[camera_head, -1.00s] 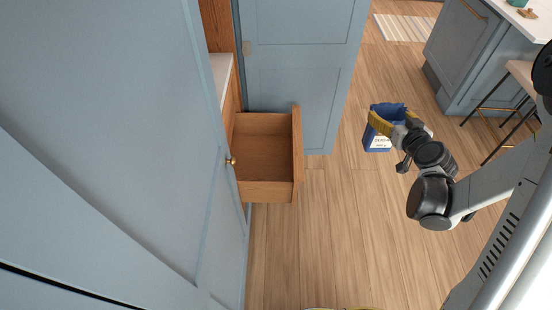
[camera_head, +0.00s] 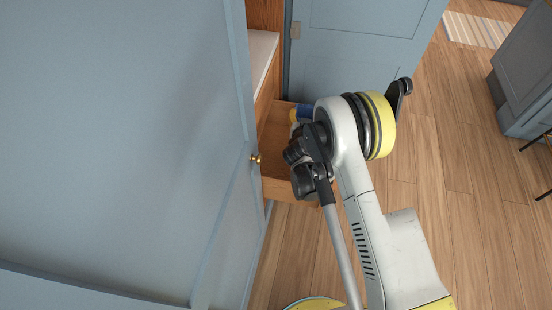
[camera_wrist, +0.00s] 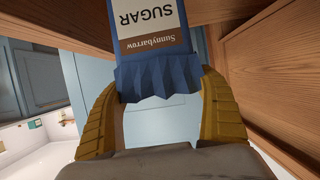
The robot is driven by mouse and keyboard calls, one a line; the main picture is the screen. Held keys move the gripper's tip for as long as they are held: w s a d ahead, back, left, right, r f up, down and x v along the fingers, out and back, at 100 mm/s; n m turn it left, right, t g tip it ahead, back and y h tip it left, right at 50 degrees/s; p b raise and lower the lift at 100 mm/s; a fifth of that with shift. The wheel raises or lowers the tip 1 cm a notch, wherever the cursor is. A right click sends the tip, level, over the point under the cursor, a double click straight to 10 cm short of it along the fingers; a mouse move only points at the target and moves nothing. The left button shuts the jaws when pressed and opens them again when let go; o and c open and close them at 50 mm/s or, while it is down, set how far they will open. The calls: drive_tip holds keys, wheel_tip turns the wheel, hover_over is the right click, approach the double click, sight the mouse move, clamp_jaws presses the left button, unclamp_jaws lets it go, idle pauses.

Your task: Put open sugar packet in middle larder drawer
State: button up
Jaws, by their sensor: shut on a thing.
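The sugar packet (camera_wrist: 152,22) is blue with a white and brown label. In the wrist view its lettering is upside down, and its jagged, open top edge points toward my gripper. My gripper (camera_wrist: 157,84) is shut on the packet near that top, one yellow finger on each side. In the head view a bit of blue packet (camera_head: 304,110) shows at the back right of the pulled-out wooden drawer (camera_head: 276,189), beside a yellow finger (camera_head: 293,117). My arm hides most of the packet and the drawer's right part. I cannot tell whether the packet touches the drawer.
A blue door (camera_head: 200,110) with a brass knob stands close on the left of the drawer. Another blue door (camera_head: 365,40) stands open behind it. A pale shelf (camera_head: 262,58) is above the drawer's back.

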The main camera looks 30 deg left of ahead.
wheel_tip(320, 180, down, 11)
drive_tip(key=b, duration=0.4)
drive_tip(key=shift+a+r, duration=0.1)
drive_tip(key=shift+r, duration=0.1)
drive_tip(key=o, duration=1.3)
drive_tip(key=shift+o, duration=0.2)
